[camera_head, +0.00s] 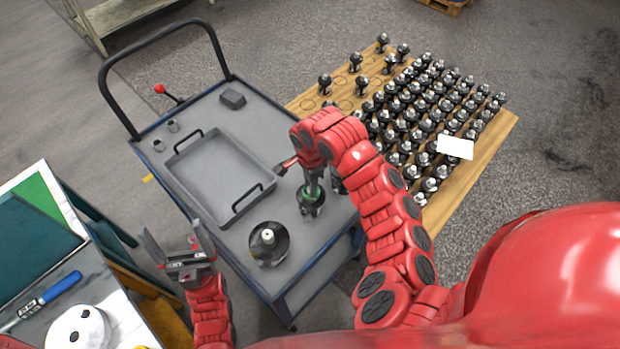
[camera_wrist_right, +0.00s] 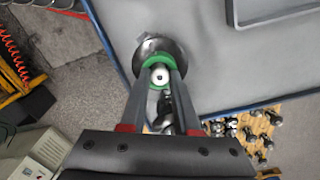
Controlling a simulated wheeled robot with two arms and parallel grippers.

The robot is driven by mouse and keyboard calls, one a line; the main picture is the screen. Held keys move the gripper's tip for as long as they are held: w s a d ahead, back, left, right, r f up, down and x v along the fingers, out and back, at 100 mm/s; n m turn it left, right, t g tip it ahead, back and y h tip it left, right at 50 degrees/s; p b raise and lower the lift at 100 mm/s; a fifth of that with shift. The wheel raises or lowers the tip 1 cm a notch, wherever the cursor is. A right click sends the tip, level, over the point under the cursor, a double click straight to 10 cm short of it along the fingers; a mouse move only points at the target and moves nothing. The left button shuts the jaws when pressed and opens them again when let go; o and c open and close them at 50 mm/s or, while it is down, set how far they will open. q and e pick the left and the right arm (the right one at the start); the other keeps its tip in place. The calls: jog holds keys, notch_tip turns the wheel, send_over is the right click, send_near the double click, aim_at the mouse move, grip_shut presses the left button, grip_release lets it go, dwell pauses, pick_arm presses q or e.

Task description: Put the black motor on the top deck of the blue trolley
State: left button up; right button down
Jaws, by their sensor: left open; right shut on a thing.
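The blue trolley (camera_head: 285,297) stands in the middle, with a grey top deck (camera_head: 205,115). My right gripper (camera_head: 312,182) is shut on a black motor (camera_head: 310,205) with a green ring, upright over the right part of the deck. I cannot tell whether its base touches the deck. In the right wrist view the motor (camera_wrist_right: 158,46) shows between the fingers of the right gripper (camera_wrist_right: 158,82). Another dark round motor (camera_head: 268,246) with a pale top stands near the deck's front corner. My left gripper (camera_head: 178,248) is open and empty, beside the trolley's left edge.
A grey tray (camera_head: 218,175) with handles and a small dark block (camera_head: 232,98) are on the deck. A wooden pallet (camera_head: 485,150) with many motors stands behind right. A bench (camera_head: 105,285) with a blue-handled tool (camera_head: 60,287) is at the left.

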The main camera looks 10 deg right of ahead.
notch_tip(320, 180, down, 2)
jog(key=shift+w+f+p, duration=0.1)
jog(key=shift+f+p, duration=0.05)
jog(key=shift+p, duration=0.15)
jog(key=c, duration=0.6)
grip_release()
jog(key=shift+f, duration=0.1)
jog(key=shift+c, duration=0.2)
